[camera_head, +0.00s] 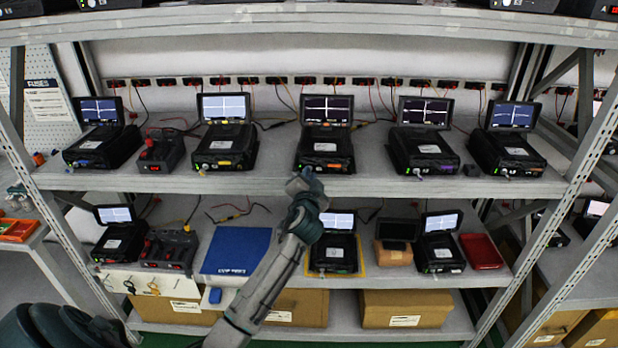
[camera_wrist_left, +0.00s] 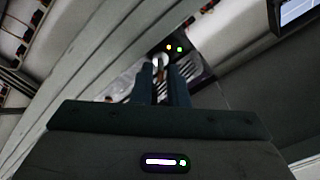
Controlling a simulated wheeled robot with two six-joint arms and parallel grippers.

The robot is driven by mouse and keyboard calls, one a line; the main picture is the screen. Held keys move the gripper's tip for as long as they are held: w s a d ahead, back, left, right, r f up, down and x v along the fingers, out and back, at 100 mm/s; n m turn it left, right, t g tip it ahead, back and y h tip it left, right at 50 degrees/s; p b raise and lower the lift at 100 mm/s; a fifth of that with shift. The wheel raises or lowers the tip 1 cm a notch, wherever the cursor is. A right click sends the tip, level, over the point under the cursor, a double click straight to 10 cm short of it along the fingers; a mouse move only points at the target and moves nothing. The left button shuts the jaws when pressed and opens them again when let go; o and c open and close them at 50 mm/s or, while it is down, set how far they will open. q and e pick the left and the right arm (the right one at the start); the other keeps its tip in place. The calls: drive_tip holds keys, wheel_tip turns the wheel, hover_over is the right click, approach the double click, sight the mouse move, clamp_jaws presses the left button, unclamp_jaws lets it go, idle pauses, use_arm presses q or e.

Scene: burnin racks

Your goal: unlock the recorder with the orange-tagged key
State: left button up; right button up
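Several black recorders with raised screens stand on the rack; the middle upper one (camera_head: 325,148) has an orange label on its front top. My left gripper (camera_head: 305,174) is at the upper shelf's front edge, just before that recorder's lower left front. In the left wrist view, my left gripper's fingers (camera_wrist_left: 166,82) are close together around a small pale metallic piece, which looks like the key (camera_wrist_left: 160,62); its tag cannot be made out. A recorder front with small lit lamps (camera_wrist_left: 174,47) is just beyond the fingertips. Contact with the lock cannot be told. My right gripper is out of view.
The upper shelf edge (camera_head: 240,186) runs beneath the gripper. Below are a white panel with hanging keys (camera_head: 150,284), a blue folder (camera_head: 238,250), a red tray (camera_head: 481,251) and cardboard boxes (camera_head: 406,308). Cables lie between the recorders.

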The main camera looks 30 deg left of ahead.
use_arm(q)
drive_tip(key=b+v, duration=0.3)
drive_tip(key=v, duration=0.8)
drive_tip(key=shift+b, duration=0.35)
drive_tip(key=shift+w, duration=0.1)
